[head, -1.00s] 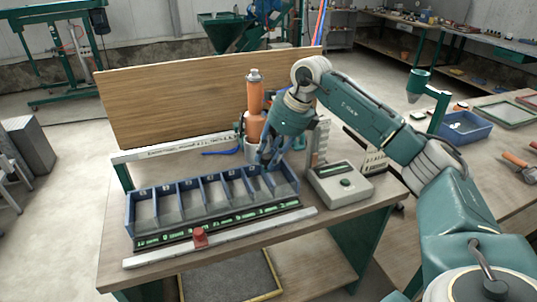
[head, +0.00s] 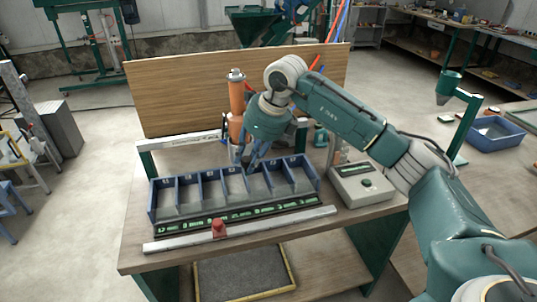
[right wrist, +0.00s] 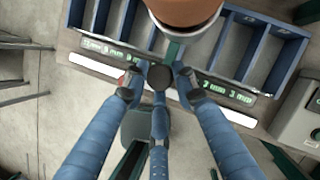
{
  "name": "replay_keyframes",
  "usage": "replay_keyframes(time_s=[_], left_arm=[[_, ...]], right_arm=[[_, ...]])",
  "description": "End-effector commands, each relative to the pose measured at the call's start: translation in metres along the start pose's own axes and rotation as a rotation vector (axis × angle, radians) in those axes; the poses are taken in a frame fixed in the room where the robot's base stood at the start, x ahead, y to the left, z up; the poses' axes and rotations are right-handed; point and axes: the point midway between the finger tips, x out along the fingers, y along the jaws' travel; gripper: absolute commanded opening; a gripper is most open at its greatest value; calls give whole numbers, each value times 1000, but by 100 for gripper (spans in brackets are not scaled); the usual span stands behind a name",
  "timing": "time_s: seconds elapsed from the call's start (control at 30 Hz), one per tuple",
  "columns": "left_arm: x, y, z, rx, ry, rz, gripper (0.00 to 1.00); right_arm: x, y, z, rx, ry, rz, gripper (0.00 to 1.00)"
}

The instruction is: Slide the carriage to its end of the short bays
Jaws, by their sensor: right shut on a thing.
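The carriage carries an upright orange cylinder (head: 236,100) with a silver cap, at the beam behind the bays. The cylinder also shows in the right wrist view, large at the top edge (right wrist: 186,10). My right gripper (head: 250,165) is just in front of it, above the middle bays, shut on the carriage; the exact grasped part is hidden. In the right wrist view the fingers (right wrist: 160,82) come together below the cylinder. The row of blue bays (head: 163,218) has a dark strip of green length labels (head: 232,218), mostly too small to read. My left gripper is out of view.
A pale rail (head: 275,224) with a red slider (head: 218,229) runs along the table's front. A grey control box (head: 362,185) stands right of the bays. A wooden board (head: 175,95) stands behind the beam (head: 185,140).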

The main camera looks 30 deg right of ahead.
Motion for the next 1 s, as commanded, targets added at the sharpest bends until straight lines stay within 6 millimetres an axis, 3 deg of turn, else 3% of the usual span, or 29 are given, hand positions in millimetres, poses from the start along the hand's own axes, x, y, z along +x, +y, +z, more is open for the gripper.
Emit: replay_keyframes(time_s=[0.03, 0.6, 1.0], left_arm=[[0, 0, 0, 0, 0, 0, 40], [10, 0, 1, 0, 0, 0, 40], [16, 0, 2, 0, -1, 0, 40]], right_arm=[[-1, 6, 13, -3, -18, -3, 0], [27, 81, 83, 0, -20, -5, 0], [40, 116, 117, 2, -20, -7, 0]])
